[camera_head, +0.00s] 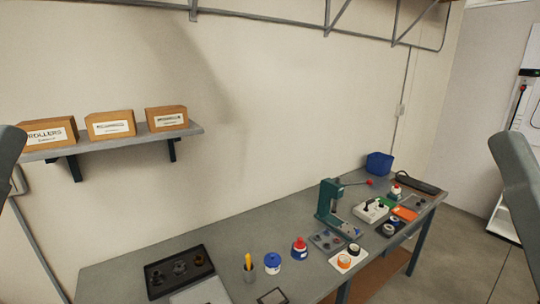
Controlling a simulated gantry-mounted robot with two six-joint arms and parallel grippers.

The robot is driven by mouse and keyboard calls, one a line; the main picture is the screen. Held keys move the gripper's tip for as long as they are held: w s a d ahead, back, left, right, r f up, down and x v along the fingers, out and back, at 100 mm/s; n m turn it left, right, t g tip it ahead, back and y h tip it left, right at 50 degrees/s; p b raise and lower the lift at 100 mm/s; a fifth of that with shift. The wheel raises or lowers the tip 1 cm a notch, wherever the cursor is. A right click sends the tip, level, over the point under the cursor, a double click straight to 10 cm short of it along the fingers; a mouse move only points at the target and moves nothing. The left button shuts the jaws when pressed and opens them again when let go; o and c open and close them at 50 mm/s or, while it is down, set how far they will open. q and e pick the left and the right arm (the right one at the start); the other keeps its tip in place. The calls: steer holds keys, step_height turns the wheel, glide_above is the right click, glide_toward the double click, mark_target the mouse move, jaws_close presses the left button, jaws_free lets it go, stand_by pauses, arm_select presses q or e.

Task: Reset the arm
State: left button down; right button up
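My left arm (8,160) shows only as a grey link at the left edge, level with the shelf. My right arm (520,185) shows as a grey link at the right edge, to the right of the workbench. Neither gripper is in the picture, so I cannot see their fingers or whether they hold anything.
A long grey workbench (215,256) carries a green press (327,203), a black tray (180,270), a blue bin (379,164), a red-topped container (299,248) and several small parts. A wall shelf (140,139) holds three cardboard boxes (110,124). Space above the bench is clear.

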step_height(320, 180, up, 20)
steer(key=p, duration=1.7)
steer(key=shift+f, duration=0.25)
steer(key=shift+s, duration=0.1)
